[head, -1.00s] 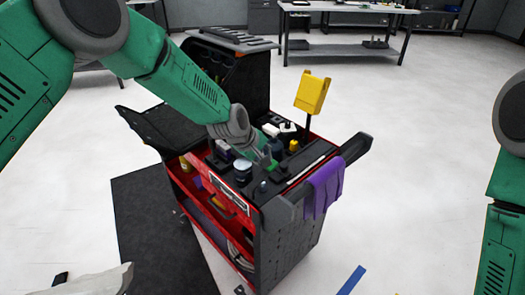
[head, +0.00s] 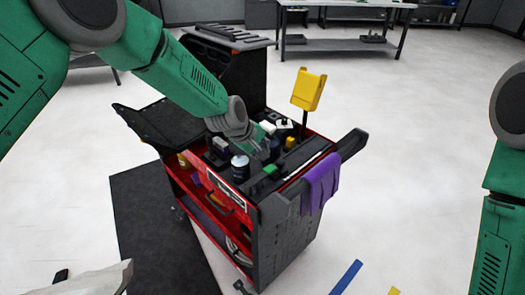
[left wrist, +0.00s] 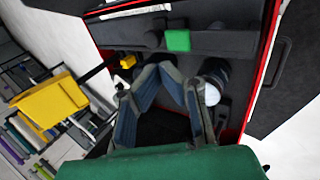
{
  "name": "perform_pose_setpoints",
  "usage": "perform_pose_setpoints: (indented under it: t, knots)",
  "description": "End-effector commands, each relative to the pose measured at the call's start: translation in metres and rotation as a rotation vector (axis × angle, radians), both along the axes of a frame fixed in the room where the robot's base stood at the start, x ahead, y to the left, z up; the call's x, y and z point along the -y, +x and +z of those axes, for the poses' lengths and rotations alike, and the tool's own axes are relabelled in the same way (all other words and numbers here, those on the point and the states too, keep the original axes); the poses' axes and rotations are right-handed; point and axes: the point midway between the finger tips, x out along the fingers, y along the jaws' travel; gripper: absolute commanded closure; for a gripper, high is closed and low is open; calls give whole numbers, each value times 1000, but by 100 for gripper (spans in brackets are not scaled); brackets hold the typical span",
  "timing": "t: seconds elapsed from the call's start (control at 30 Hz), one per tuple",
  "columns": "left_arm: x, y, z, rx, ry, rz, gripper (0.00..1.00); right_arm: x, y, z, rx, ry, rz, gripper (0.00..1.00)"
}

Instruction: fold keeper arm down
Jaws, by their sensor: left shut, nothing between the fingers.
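The keeper arm appears to be the dark bar (head: 262,185) with a green block (head: 270,169), on the cart's top tray near the purple cloth. In the left wrist view the bar (left wrist: 220,42) lies flat across the tray, with the green block (left wrist: 178,40) near its middle. My left gripper (head: 264,149) is shut and empty, just behind the green block and apart from it. In the left wrist view its fingertips (left wrist: 161,72) come together below the bar. My right gripper is out of view; only my right arm shows.
The red and black cart (head: 285,240) has a purple cloth (head: 321,183) over its side and a yellow box (head: 308,89) on a post. A white-topped can (head: 240,168) and small bottles stand close to my left gripper.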

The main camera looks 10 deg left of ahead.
Motion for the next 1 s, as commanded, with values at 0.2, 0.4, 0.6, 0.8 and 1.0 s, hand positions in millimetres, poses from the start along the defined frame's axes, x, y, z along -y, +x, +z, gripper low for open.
perform_pose_setpoints:
  t: [0.2, 0.4, 0.6, 0.8, 1.0]
  knots:
    - [-4, 0, 20, 0, 1, 1, 100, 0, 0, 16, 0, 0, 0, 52]
    - [-9, 1, 60, 7, 0, 1, 100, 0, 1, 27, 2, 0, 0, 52]
    - [-9, 0, 102, 3, 1, 1, 100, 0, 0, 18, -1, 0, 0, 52]
    - [-10, 0, 130, 1, 0, 1, 100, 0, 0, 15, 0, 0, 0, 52]
    - [-10, -1, 138, -2, -1, 0, 100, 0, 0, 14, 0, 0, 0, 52]
